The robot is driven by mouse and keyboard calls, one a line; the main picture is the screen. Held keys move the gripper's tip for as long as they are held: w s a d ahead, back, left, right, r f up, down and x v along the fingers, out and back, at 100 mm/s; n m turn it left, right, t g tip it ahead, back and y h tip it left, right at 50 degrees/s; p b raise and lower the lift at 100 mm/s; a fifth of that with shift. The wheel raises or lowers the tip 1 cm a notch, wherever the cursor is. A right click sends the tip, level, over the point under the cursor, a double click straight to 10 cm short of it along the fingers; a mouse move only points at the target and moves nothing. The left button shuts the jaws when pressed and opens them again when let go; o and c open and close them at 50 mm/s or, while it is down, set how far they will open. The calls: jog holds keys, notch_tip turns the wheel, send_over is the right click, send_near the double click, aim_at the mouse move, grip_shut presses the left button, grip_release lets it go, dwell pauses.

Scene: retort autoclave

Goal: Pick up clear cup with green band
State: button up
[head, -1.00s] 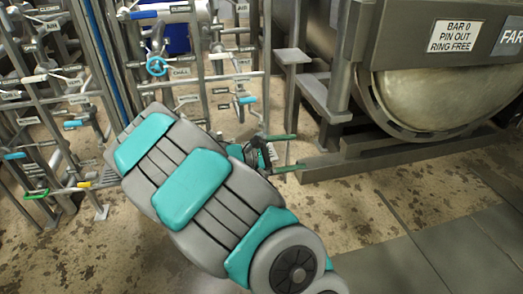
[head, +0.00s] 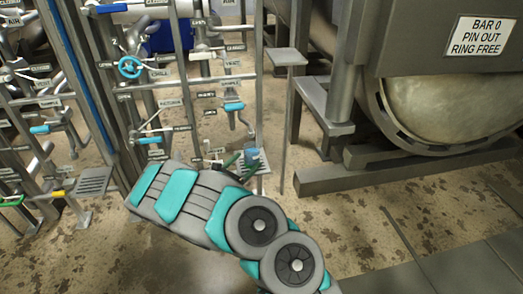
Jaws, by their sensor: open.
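A small bluish, see-through thing (head: 251,153), perhaps the clear cup, stands on a small grey perforated shelf (head: 265,161) at the rack's lower right. It is too small and too much covered to make out a green band. My gripper (head: 248,161) is open, its two green fingers reaching toward this thing from the lower left. I cannot tell whether the thing is between the fingers or just beyond them. My teal and grey arm hides what lies below.
The pipe rack with tagged valves (head: 130,67) stands close behind and left of my arm. An upright post with a flat top plate (head: 287,57) is to the right of the shelf. The large steel vessel (head: 440,100) fills the upper right. Stained floor (head: 350,225) is open at lower right.

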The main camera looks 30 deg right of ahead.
aim_at(256, 150)
jog(key=x, duration=0.2)
jog(key=shift+w+d, duration=0.15)
jog(key=shift+d, duration=0.1)
jog(key=x, duration=0.5)
jog(key=shift+w+d+r, duration=0.1)
jog(key=shift+w, duration=0.3)
grip_shut()
dwell(0.3)
